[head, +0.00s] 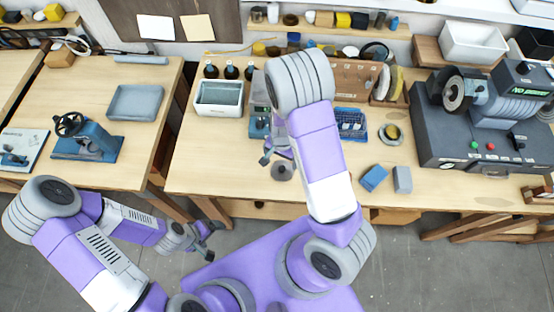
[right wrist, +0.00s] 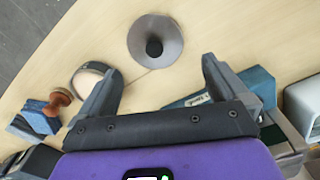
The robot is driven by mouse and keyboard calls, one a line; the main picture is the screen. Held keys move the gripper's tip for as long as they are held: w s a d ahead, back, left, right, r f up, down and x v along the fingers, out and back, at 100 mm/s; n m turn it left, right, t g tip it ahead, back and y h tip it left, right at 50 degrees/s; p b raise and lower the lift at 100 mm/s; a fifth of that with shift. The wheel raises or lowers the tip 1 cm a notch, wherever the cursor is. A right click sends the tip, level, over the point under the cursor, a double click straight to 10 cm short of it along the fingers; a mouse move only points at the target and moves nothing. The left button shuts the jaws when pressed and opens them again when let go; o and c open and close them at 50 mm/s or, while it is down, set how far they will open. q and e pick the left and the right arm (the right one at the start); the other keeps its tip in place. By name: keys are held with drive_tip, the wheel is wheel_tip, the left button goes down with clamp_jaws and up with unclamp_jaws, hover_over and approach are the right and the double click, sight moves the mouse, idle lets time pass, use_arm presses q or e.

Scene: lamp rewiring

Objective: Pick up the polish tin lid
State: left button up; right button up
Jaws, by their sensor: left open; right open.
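A grey round disc with a dark knob at its centre, which looks like the polish tin lid (head: 283,171), lies on the workbench near its front edge. In the right wrist view the lid (right wrist: 170,52) is ahead of the fingertips, roughly centred between them, and not touched. My right gripper (head: 272,156) is open and empty, just behind and above the lid; my right arm partly hides it. Its two fingers show in the right wrist view (right wrist: 158,80). My left gripper (head: 210,240) is open and empty, low in front of the bench.
A round dark-rimmed thing with a pale top (right wrist: 92,72) is partly behind one right finger. A blue block with a wooden knob (right wrist: 35,118) lies beyond. A blue device (right wrist: 250,85) stands behind the other finger. Blue (head: 373,178) and grey (head: 403,180) blocks lie right of my arm.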

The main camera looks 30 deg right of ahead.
sight(282, 168)
drive_tip(key=f, duration=0.4)
drive_tip(key=s+f, duration=0.1)
drive_tip(key=f, duration=0.2)
drive_tip(key=shift+r, duration=0.1)
drive_tip(key=c, duration=0.7)
